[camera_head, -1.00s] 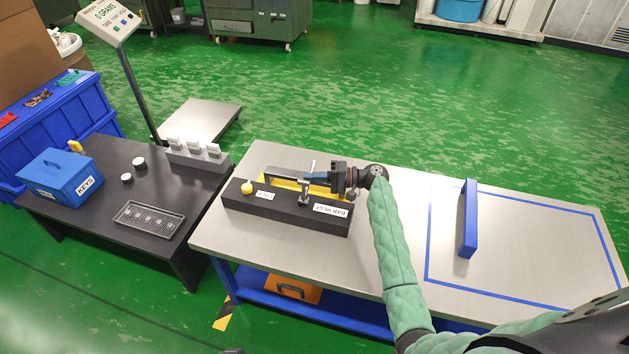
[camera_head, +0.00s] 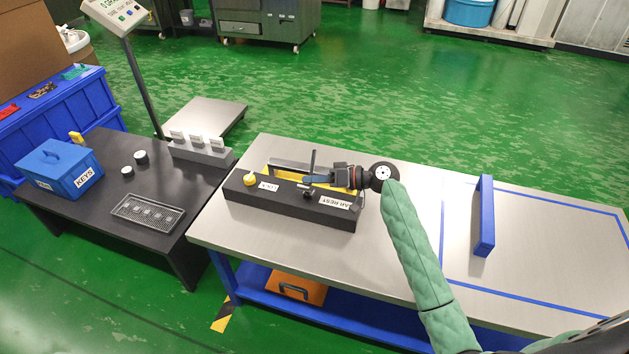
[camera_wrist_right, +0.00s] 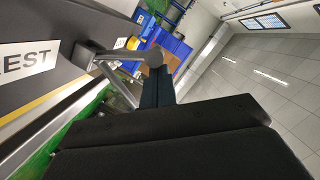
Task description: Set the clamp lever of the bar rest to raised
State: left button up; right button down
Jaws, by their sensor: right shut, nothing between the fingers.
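The bar rest (camera_head: 285,206) is a long black block with white labels and a yellow knob (camera_head: 250,179), on the steel-topped bench. Its clamp lever (camera_head: 314,159) stands up near the middle of the block in the head view. The wrist view shows it as a grey arm (camera_wrist_right: 118,56) with a round end, sticking out from the block. My right gripper (camera_head: 308,180) is shut and empty. Its dark blue fingers are above the block, close beside the lever; in the wrist view their tips overlap the round end. Contact is unclear. My left gripper is out of view.
A blue upright bar (camera_head: 484,216) stands on the right of the bench, by a blue taped outline. A dark table on the left holds a blue KEYS box (camera_head: 60,172), a wire tray (camera_head: 148,213) and a grey block with white tags. The front bench top is clear.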

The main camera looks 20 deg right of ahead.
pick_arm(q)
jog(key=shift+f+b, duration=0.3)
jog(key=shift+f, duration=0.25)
pick_arm(e)
jog(key=shift+s+a+f+n, duration=0.15)
jog(key=shift+s+n, duration=0.1)
jog(key=shift+n, duration=0.05)
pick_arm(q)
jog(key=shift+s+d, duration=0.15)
pick_arm(e)
jog(key=shift+s, duration=0.1)
